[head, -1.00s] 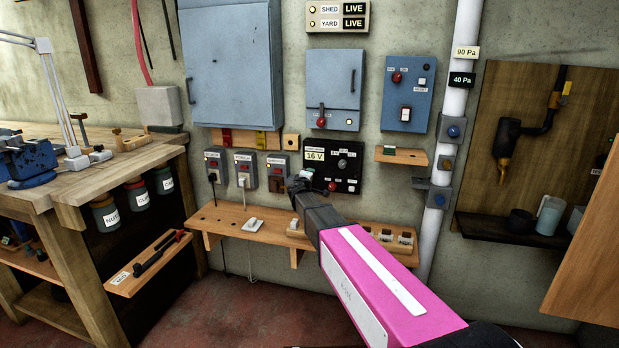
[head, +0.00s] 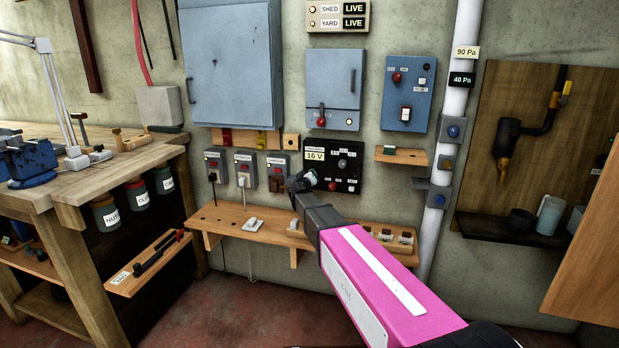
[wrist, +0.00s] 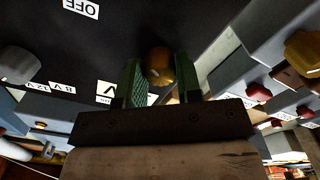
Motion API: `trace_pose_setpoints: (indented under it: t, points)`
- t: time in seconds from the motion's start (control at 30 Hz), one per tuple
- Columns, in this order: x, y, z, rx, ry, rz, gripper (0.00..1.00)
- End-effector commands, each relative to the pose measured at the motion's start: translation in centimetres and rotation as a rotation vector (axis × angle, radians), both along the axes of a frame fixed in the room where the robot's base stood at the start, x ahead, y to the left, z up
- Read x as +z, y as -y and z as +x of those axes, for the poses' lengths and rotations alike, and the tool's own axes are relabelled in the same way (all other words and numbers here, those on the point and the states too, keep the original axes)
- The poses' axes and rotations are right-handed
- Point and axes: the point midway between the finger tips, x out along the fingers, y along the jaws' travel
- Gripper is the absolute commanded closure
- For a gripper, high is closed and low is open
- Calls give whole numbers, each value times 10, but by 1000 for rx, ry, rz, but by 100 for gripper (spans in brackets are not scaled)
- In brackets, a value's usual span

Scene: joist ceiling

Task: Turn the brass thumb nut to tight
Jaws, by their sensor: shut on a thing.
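The brass thumb nut (wrist: 160,66) is a rounded, brass-coloured knob on the black panel (wrist: 200,20). My gripper (wrist: 160,84) has one green-padded finger on each side of it and is shut on it. In the head view my gripper (head: 306,181) reaches the lower left of the black panel (head: 350,172), which carries a 16 V display (head: 315,156). The nut is hidden behind my gripper there. I cannot tell how tight the nut is.
Grey socket boxes (head: 246,170) with red parts sit close left of my gripper. A wooden shelf (head: 222,217) with small items runs below. A white pipe (head: 452,120) stands right. A workbench (head: 95,180) is at left.

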Motion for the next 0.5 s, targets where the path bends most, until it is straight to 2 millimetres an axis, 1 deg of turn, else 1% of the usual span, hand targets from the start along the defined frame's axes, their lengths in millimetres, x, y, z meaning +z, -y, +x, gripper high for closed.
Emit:
trace_pose_setpoints:
  t: [0.2, 0.5]
  points:
    - [-1, 0, -1, 0, 12, 46, 91]
    - [-1, 0, -1, 0, 15, 54, 91]
